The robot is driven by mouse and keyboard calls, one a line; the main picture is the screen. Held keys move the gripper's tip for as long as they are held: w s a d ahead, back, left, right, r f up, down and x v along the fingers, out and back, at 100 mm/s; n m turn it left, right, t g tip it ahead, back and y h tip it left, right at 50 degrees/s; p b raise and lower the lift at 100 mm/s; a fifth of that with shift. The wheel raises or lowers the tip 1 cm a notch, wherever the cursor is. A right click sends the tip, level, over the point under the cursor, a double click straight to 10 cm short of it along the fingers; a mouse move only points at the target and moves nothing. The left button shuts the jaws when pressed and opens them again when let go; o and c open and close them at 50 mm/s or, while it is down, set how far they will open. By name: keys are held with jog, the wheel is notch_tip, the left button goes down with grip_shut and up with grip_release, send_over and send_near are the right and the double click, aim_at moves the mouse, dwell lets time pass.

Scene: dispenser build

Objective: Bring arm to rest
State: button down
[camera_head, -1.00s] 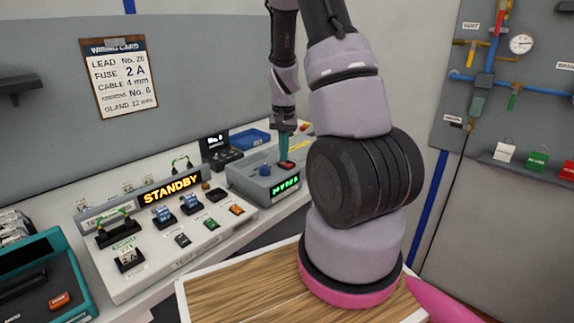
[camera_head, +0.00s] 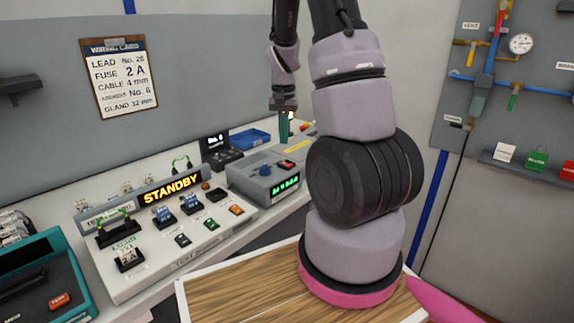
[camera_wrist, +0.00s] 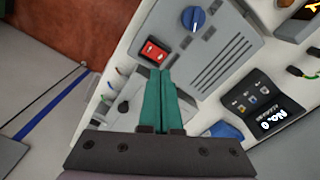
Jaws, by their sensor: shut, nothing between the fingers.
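My gripper (camera_head: 284,138) is shut and empty, with its teal fingers pointing down above the back of the grey box (camera_head: 243,183). The box has a blue knob, a red rocker switch (camera_head: 286,165) and a lit green display (camera_head: 285,186). In the wrist view the shut fingers (camera_wrist: 160,72) appear just below the red switch (camera_wrist: 154,52), with the blue knob (camera_wrist: 193,18) farther up. The fingers look apart from the switch. My arm stands bent in the middle of the head view and hides part of the bench.
A white test panel (camera_head: 150,275) with a lit STANDBY sign (camera_head: 170,189) stands left of the box. A blue tray (camera_head: 250,139) lies behind. A teal case (camera_head: 75,285) is at lower left. Pipes and a gauge (camera_head: 521,44) hang on the right wall.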

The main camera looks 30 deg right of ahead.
jog(key=s+a+r+n+t+y, duration=0.1)
jog(key=s+a+r+t, duration=0.2)
jog(key=r, duration=0.5)
jog(key=s+a+r+n+t, duration=0.1)
jog(key=s+a+r, duration=0.3)
jog(key=r, duration=0.5)
jog(key=s+a+r+n+t, duration=0.1)
jog(key=s+a+r, duration=0.2)
jog(key=s, duration=0.3)
jog(key=s+a+r+t+y, duration=0.1)
jog(key=s+a+r+t, duration=0.1)
jog(key=s+r, duration=0.3)
jog(key=shift+s+a+r+n, duration=0.2)
jog(key=shift+s+a+n, duration=0.2)
jog(key=shift+s+a, duration=0.4)
